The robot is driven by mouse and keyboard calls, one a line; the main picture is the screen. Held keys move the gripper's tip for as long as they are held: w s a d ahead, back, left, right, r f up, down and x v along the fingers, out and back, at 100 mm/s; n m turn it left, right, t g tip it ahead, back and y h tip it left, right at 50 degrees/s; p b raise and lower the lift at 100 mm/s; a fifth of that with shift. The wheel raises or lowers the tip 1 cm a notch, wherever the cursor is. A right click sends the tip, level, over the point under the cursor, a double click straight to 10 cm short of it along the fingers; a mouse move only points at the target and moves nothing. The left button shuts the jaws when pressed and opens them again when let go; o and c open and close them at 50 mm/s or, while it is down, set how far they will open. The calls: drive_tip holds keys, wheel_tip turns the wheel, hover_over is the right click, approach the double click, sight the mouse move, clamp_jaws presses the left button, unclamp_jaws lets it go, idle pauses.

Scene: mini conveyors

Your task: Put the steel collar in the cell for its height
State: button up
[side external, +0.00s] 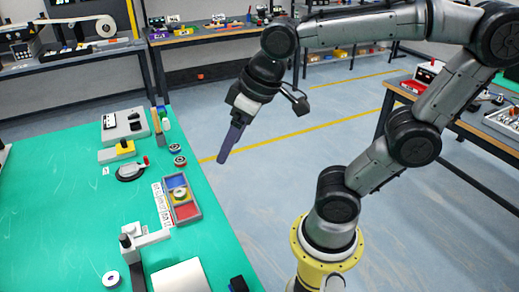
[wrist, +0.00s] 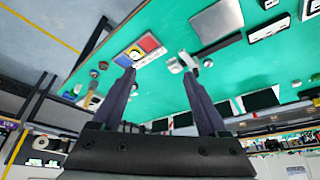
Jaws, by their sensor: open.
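A pale metallic ring with a dark hole (side external: 111,279), which looks like the steel collar, lies on the green mat at the front, left of a small gauge-like stand (side external: 132,247). The sorting tray (side external: 194,212) has a blue, a yellow and a red cell; it also shows in the wrist view (wrist: 122,61). A round pale piece (side external: 180,193) sits in the tray's middle, yellow cell. My gripper (side external: 222,160) is open and empty, in the air right of the table edge and well above the floor. In the wrist view its fingers (wrist: 158,65) stand apart with nothing between them.
A printed label strip (side external: 162,204) lies left of the tray. Two dark round pieces (side external: 178,155), a dial-like tool (side external: 130,171) and a grey device (side external: 123,126) stand behind it. A pale plate (side external: 180,277) lies at the front. The mat's left middle is clear.

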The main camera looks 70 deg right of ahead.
drive_tip(key=shift+t, duration=0.4)
drive_tip(key=s, duration=0.1)
drive_tip(key=s+d+f, duration=0.1)
drive_tip(key=s, duration=0.1)
drive_tip(key=s+f, duration=0.1)
drive_tip(key=s, duration=0.1)
drive_tip(key=shift+d, duration=0.3)
drive_tip(key=shift+c, duration=0.6)
drive_tip(key=shift+s+f, duration=0.15)
drive_tip(key=shift+s, duration=0.05)
drive_tip(key=shift+c, duration=0.5)
